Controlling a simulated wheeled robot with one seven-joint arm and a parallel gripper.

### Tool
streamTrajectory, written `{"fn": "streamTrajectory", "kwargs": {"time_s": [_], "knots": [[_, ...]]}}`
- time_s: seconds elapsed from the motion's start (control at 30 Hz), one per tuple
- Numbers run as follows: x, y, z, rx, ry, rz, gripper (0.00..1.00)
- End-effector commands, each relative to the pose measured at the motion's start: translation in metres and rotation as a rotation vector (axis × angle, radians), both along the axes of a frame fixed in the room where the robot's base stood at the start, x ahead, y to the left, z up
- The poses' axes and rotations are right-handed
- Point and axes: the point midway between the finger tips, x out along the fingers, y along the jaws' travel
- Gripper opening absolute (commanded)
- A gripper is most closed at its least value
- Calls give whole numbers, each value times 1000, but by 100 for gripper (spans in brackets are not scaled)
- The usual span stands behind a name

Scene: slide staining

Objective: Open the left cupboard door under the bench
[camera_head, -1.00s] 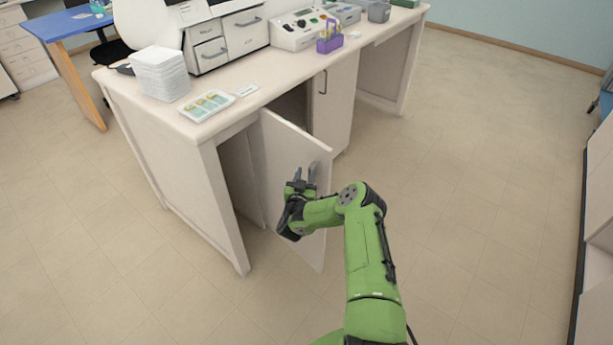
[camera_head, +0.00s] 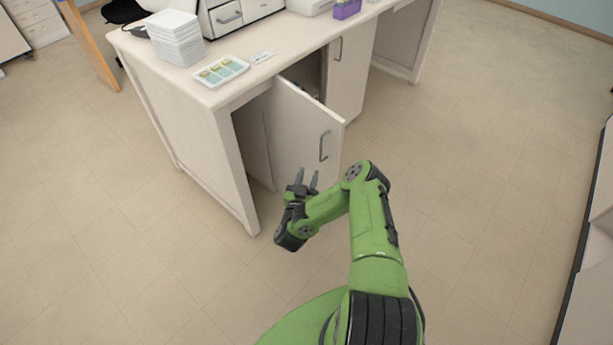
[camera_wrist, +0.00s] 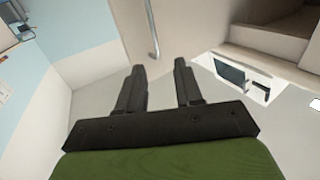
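The left cupboard door (camera_head: 303,138) under the bench stands swung out from the cabinet, with a dark gap behind its top edge. Its metal handle (camera_head: 323,146) is on the outer face near the free edge, and it also shows in the wrist view (camera_wrist: 152,30). My gripper (camera_head: 303,178) is in front of the lower part of the door, below the handle. Its two fingers (camera_wrist: 159,82) are apart with nothing between them. In the wrist view the handle lies beyond the fingertips, apart from them.
The right cupboard door (camera_head: 350,75) is shut. The bench top (camera_head: 215,97) holds a slide tray (camera_head: 221,71) and a white stack (camera_head: 176,38) near its left end. A purple rack (camera_head: 346,9) stands farther back. The floor (camera_head: 480,180) to the right is clear.

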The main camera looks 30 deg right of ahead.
Motion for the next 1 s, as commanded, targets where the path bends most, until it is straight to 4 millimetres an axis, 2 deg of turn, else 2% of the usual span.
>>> {"fn": "streamTrajectory", "kwargs": {"time_s": [0.03,0.53,1.0], "knots": [[1,0,7,-2,3,-6,35],[-14,13,6,-2,1,-4,35],[-16,14,1,-3,-3,-1,35]]}}
